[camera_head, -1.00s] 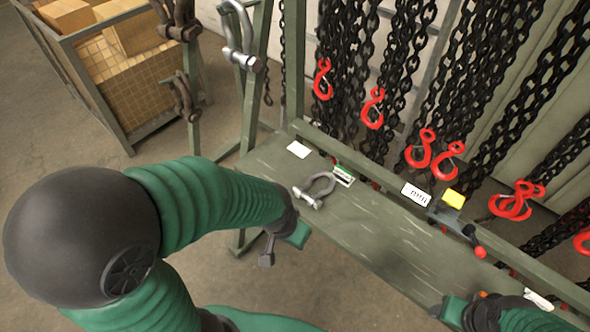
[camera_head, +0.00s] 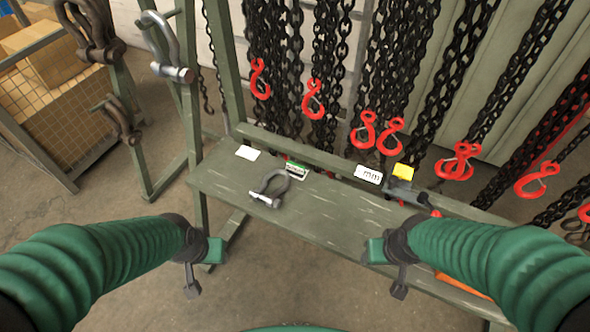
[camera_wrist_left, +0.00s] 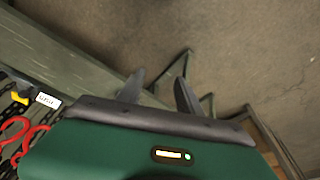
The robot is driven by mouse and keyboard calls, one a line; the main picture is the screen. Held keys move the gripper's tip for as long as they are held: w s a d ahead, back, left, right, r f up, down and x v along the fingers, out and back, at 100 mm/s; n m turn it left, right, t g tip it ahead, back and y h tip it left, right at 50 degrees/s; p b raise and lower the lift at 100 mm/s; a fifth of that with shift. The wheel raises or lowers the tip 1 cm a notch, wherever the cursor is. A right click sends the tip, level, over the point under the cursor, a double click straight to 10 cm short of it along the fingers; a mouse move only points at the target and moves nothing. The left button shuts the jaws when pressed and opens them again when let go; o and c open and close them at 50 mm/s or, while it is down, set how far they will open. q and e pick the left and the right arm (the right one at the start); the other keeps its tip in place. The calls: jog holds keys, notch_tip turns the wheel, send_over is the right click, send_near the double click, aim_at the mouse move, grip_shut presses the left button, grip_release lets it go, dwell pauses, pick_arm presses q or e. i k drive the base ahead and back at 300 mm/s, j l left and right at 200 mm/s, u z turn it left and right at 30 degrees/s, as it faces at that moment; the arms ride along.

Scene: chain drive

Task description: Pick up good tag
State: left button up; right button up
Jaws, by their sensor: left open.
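A small tag with a green band (camera_head: 296,169) lies on the green bench (camera_head: 330,212), just behind a grey shackle (camera_head: 270,188). A plain white tag (camera_head: 247,153) lies to its left. A white tag with dark marks (camera_head: 368,174) lies to its right and also shows in the left wrist view (camera_wrist_left: 48,100). Which one is the good tag I cannot tell for sure. My left gripper (camera_head: 192,284) is open and empty, in front of the bench's left end; its two fingers stand apart in the left wrist view (camera_wrist_left: 158,90). My right gripper (camera_head: 399,286) hangs before the bench's front edge, its jaws unclear.
A yellow block on a dark device (camera_head: 403,172) sits right of the marked tag. Black chains with red hooks (camera_head: 313,98) hang behind the bench. More shackles (camera_head: 165,50) hang on the green frame at left. A mesh crate of boxes (camera_head: 60,110) stands far left.

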aim_at(293, 168)
jog(key=i+l+z, duration=0.7)
jog(key=i+l, duration=0.05)
jog(key=i, duration=0.1)
